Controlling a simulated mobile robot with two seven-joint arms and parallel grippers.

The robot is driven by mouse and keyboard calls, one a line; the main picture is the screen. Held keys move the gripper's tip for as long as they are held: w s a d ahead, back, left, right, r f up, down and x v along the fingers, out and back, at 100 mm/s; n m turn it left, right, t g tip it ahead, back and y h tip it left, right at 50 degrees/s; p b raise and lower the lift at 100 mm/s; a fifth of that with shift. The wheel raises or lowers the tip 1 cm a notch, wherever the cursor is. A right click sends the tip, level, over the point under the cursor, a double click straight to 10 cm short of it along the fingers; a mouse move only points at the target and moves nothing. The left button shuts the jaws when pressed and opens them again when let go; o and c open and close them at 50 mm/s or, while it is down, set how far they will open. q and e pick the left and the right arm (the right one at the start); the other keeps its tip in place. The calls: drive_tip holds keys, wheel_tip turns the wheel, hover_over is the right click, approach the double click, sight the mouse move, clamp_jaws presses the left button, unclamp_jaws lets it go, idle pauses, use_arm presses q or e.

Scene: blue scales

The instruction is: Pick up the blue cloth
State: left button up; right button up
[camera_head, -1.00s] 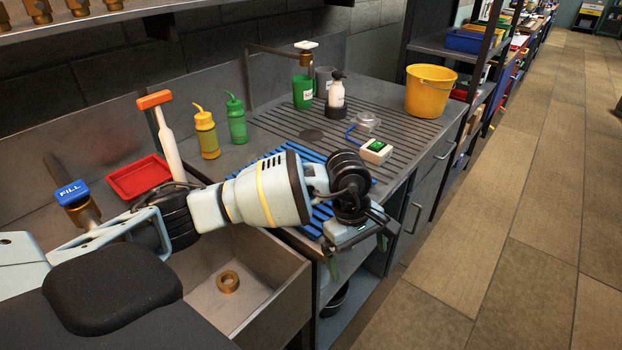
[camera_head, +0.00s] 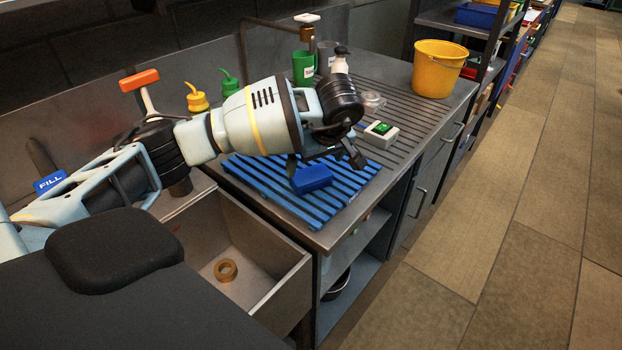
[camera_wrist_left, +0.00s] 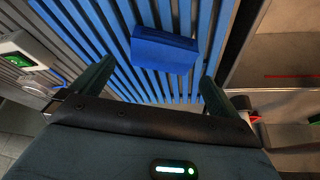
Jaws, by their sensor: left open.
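The blue cloth (camera_head: 311,179) looks like a small, folded, block-like bundle. It lies on a blue slatted mat (camera_head: 345,206) near the counter's front edge. In the left wrist view the cloth (camera_wrist_left: 163,50) lies ahead of the fingertips, near the middle, apart from both fingers. My left gripper (camera_head: 325,160) is open and empty above the mat, just behind the cloth in the head view. Both fingers show in the wrist view (camera_wrist_left: 152,84), spread wide with slats between them. My right gripper is not in view.
A sink (camera_head: 286,288) with a brass ring (camera_head: 225,270) is left of the mat. A white device with a green screen (camera_head: 381,135) stands behind the mat. A yellow bucket (camera_head: 436,69), a green cup (camera_head: 303,69) and squeeze bottles stand further back.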

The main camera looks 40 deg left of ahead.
sight(312, 174)
use_arm(q)
drive_tip(key=x, duration=0.4)
drive_tip(key=shift+s+d, duration=0.15)
drive_tip(key=shift+s, duration=0.15)
drive_tip(key=shift+w+a+f, duration=0.15)
drive_tip(key=shift+a+f, duration=0.05)
drive_tip(key=shift+f, duration=0.35)
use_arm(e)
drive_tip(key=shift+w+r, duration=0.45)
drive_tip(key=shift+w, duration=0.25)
use_arm(q)
drive_tip(key=shift+c, duration=0.4)
drive_tip(key=c, duration=0.8)
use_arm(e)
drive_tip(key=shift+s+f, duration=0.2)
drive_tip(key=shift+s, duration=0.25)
use_arm(q)
drive_tip(key=shift+r, duration=0.15)
